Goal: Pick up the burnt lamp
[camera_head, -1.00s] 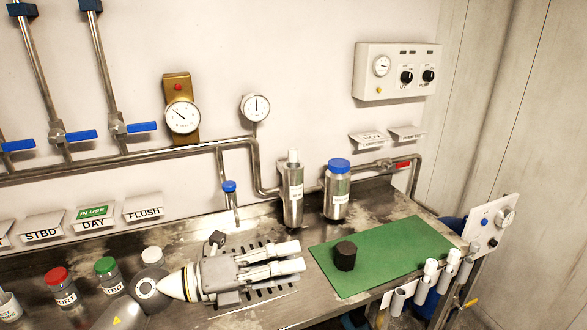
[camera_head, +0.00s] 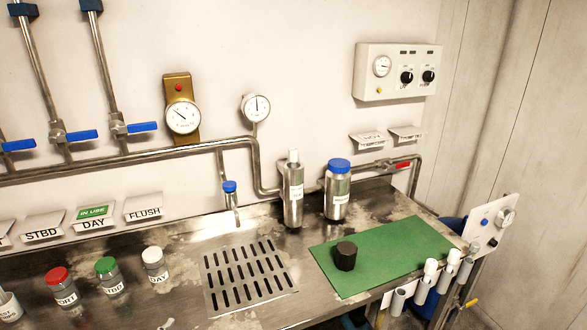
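No thing in view can be told for certain as the burnt lamp. A short dark faceted cylinder (camera_head: 345,256) stands upright on the green mat (camera_head: 408,249) at the right of the metal counter. A small pale object (camera_head: 166,323), too small to make out, shows at the bottom edge left of the drain grate. A small red lamp or button (camera_head: 178,87) sits on the brass gauge plate on the wall. Neither of my grippers is in view.
Capped bottles with red (camera_head: 62,285), green (camera_head: 109,274) and white (camera_head: 155,268) lids stand at the left of the counter. A drain grate (camera_head: 247,276) lies bare in the middle. A steel bottle (camera_head: 293,191) and a blue-lidded jar (camera_head: 337,190) stand behind.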

